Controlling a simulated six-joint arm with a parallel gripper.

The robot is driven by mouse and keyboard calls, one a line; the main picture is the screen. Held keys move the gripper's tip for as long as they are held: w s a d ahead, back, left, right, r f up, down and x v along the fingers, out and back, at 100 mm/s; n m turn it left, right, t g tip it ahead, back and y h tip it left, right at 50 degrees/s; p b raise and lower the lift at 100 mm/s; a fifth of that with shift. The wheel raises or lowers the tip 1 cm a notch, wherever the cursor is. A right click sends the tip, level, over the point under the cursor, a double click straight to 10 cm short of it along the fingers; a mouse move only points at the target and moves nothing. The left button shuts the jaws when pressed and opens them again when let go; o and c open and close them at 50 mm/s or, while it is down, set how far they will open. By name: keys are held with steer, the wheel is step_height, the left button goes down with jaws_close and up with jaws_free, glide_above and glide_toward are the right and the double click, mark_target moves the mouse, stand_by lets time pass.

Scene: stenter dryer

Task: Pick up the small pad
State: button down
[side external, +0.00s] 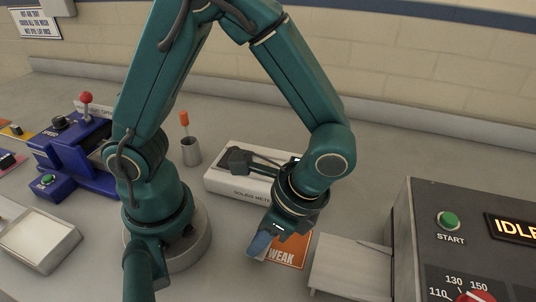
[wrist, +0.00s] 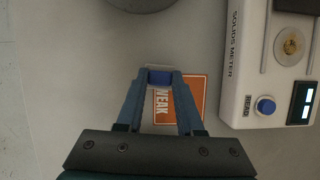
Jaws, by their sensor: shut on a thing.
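My gripper (wrist: 159,79) is shut on the small pad (wrist: 160,77), a small blue piece with a pale edge between the fingertips in the wrist view. In the side external view my gripper (side external: 261,245) points down over the left part of the orange WEAK card (side external: 290,250). The pad cannot be told apart from the blue fingers there. In the wrist view the card (wrist: 196,92) lies under and to the right of the fingers. I cannot tell whether the pad touches the surface below.
The solids meter (side external: 240,184) stands behind my gripper. A grey tray (side external: 350,266) and the dryer control box (side external: 450,240) are at right. A cup (side external: 191,152) with an orange-handled tool, a blue machine (side external: 75,155) and a pale tray (side external: 38,240) are at left.

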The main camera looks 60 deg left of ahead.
step_height(320, 180, up, 3)
steer(key=w+a+r, duration=0.1)
steer(key=a+r, duration=0.5)
steer(key=a, duration=0.5)
steer(key=shift+a+r, duration=0.3)
steer(key=shift+r, duration=0.1)
